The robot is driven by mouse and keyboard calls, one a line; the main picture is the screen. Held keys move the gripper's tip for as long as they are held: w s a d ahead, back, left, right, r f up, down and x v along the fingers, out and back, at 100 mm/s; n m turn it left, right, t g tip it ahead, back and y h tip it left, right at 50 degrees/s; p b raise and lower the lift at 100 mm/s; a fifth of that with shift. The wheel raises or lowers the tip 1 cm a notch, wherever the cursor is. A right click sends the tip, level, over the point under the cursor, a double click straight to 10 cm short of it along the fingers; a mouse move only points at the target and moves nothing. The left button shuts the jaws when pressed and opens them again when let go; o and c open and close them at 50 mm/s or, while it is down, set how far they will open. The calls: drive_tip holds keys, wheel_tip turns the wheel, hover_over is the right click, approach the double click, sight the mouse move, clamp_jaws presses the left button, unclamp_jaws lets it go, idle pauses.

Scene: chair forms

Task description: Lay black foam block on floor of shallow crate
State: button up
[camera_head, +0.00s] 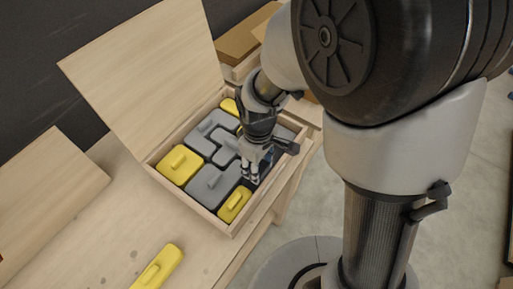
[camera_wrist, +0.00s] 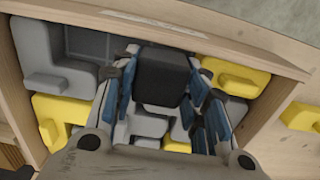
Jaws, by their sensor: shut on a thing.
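The black foam block (camera_wrist: 162,76) shows in the wrist view between the fingers of my gripper (camera_wrist: 163,82), which is shut on it. In the head view, my gripper (camera_head: 252,174) points down over the right part of the shallow crate (camera_head: 193,207), and the block is hard to make out behind the fingers. The wooden crate wall also shows in the wrist view (camera_wrist: 225,48). Dark bare crate floor (camera_wrist: 88,43) shows left of the block there. I cannot tell whether the block touches the floor.
Grey blocks (camera_head: 213,182) and yellow blocks (camera_head: 179,164) with raised grips fill much of the crate. A wooden lid (camera_head: 150,65) stands open behind it. Another yellow piece (camera_head: 158,269) lies on the bench outside, at the front.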

drive_tip(key=shift+f+b, duration=0.7)
drive_tip(key=shift+f, duration=1.5)
drive_tip(key=shift+f, duration=0.25)
drive_tip(key=o, duration=0.4)
drive_tip(key=shift+o, duration=0.2)
